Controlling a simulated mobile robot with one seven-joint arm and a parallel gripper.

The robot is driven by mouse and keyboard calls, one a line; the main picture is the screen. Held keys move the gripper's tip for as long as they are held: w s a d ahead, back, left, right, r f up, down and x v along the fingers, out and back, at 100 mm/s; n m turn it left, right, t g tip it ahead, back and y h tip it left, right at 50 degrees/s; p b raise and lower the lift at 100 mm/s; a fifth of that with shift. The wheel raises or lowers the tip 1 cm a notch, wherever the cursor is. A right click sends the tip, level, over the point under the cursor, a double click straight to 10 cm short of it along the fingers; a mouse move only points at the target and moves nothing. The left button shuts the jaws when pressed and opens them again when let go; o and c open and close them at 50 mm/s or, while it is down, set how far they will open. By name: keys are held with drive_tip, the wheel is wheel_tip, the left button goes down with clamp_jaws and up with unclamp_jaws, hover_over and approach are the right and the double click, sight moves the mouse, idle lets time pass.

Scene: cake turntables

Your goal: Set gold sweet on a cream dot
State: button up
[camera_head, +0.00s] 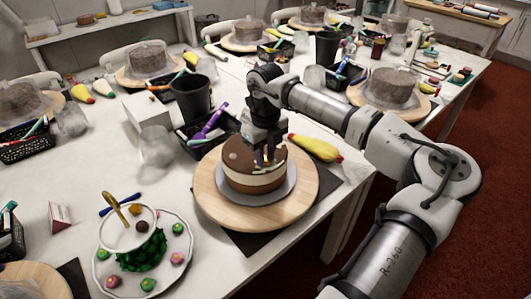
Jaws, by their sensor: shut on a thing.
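A round cake (240,178) with a brown top and a pale band stands on a silver board on the wooden turntable (211,201). A cream dot (233,155) shows on the left of its top; my gripper hides part of the top. My gripper (266,160) points down over the right part of the cake top, shut on a small gold thing, seemingly the gold sweet (260,158). The sweet is tiny and partly hidden by the fingers. I cannot tell whether it touches the cake.
A white stand (105,268) with several green and pink sweets and a gold handle is at front left. A black cup (193,98), a basket with a purple tool (210,122) and a yellow piping bag (316,149) stand close around the turntable. Other cakes stand farther back.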

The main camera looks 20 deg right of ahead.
drive_tip(key=o, duration=0.9)
drive_tip(key=shift+f, duration=0.1)
drive_tip(key=shift+o, duration=0.2)
wheel_tip(320, 180, up, 12)
drive_tip(key=b, duration=0.1)
drive_tip(key=shift+r+b, duration=0.2)
drive_tip(key=shift+b, duration=0.15)
